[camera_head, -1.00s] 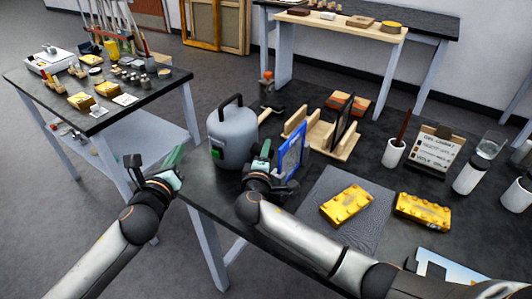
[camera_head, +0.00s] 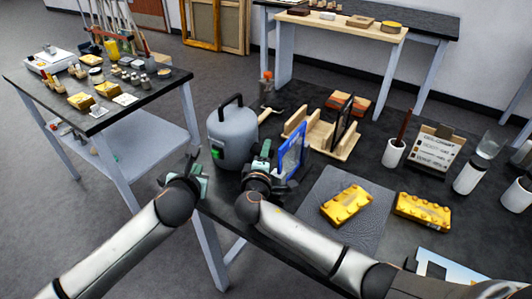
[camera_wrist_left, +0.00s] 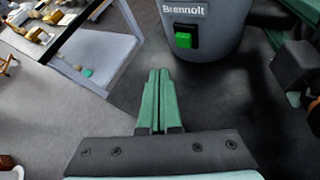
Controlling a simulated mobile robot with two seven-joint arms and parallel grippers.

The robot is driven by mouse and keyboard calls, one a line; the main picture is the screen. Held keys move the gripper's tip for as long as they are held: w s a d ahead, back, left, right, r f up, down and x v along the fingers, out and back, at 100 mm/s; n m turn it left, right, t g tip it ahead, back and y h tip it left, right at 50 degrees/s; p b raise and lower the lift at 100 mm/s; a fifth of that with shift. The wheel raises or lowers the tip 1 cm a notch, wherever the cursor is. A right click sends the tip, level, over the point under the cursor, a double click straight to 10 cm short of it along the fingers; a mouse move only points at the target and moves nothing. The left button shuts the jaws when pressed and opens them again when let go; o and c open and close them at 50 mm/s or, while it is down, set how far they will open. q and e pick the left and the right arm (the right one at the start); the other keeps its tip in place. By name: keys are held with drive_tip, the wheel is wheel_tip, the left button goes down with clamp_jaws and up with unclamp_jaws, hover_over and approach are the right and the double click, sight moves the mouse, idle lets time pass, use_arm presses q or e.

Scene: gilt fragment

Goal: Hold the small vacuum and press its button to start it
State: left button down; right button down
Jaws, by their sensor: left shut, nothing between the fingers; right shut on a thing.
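The small vacuum (camera_head: 233,132) is a grey canister with a black top handle, standing upright near the table's left corner. Its green button (camera_head: 216,153) sits on a black plate on the front; it also shows in the left wrist view (camera_wrist_left: 183,40), below the lettering. My left gripper (camera_head: 201,172) is shut and empty, in front of the vacuum. In the left wrist view its green fingertips (camera_wrist_left: 159,71) point toward the vacuum, below and left of the button, apart from it. My right gripper (camera_head: 263,152) is shut at the vacuum's right side; the contact is mostly hidden.
A blue-framed item (camera_head: 292,153) stands close to the right gripper. A wooden rack (camera_head: 325,136) is behind it. Yellow blocks (camera_head: 347,204) lie to the right, one on a grey mat (camera_head: 322,190). Open floor lies between this table and the left table (camera_head: 152,98).

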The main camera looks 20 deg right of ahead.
use_arm(q)
drive_tip(key=shift+w+d, duration=0.6)
drive_tip(key=shift+d, duration=0.2)
drive_tip(key=shift+w+d, duration=0.55)
drive_tip(key=shift+d, duration=0.25)
drive_tip(key=shift+w+d, duration=0.1)
idle(0.8)
drive_tip(key=shift+w+d, duration=0.2)
drive_tip(key=shift+d, duration=0.15)
idle(0.4)
drive_tip(key=shift+s+a, duration=0.3)
drive_tip(key=shift+a, duration=0.2)
drive_tip(key=shift+s+a, duration=0.9)
drive_tip(key=shift+a, duration=0.3)
drive_tip(key=shift+s+a, duration=0.9)
drive_tip(key=shift+a, duration=0.25)
